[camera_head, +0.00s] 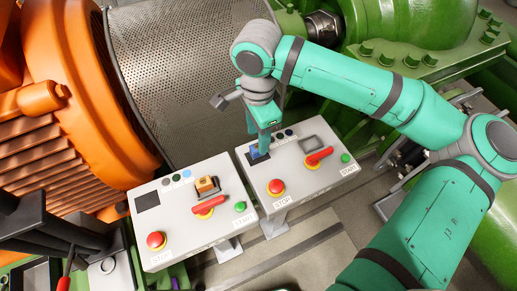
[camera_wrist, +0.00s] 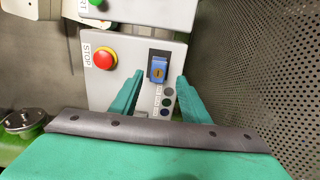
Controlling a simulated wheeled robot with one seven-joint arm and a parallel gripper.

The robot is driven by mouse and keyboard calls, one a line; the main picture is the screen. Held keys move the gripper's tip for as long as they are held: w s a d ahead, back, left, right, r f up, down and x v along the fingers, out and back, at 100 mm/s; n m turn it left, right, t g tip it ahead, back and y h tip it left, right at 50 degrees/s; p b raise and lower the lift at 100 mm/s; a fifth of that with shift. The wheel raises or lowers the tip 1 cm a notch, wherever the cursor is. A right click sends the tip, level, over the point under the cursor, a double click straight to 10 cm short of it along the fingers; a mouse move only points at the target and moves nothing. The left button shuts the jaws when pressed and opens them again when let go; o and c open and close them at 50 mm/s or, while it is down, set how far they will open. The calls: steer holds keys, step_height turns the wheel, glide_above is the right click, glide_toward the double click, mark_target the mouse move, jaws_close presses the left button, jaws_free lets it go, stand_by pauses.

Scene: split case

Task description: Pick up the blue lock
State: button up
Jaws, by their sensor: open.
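The blue lock (camera_wrist: 159,71) sits on a dark square at the upper part of the right control box (camera_wrist: 120,100). In the wrist view it lies just beyond and between my gripper's two teal fingers (camera_wrist: 156,98). My gripper is open, with no contact on the lock visible. In the head view my gripper (camera_head: 264,143) points down over the same box, and the blue lock (camera_head: 257,153) shows partly behind the fingers.
The right box carries a red stop button (camera_head: 276,187), a red handle (camera_head: 319,156) and a green button (camera_head: 345,158). A second control box (camera_head: 170,243) with an orange-brown block (camera_head: 207,185) stands to its left. A perforated metal drum (camera_head: 180,75) rises close behind.

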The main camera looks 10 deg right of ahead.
mark_target(257, 147)
steer(key=f, duration=0.4)
steer(key=shift+s+a+f, duration=0.1)
steer(key=shift+s+f, duration=0.1)
steer(key=shift+f, duration=0.15)
steer(key=shift+w+f, duration=0.15)
steer(key=shift+f, duration=0.2)
steer(key=shift+s, duration=0.2)
steer(key=shift+c, duration=0.3)
steer(key=shift+a, duration=0.1)
jaws_close()
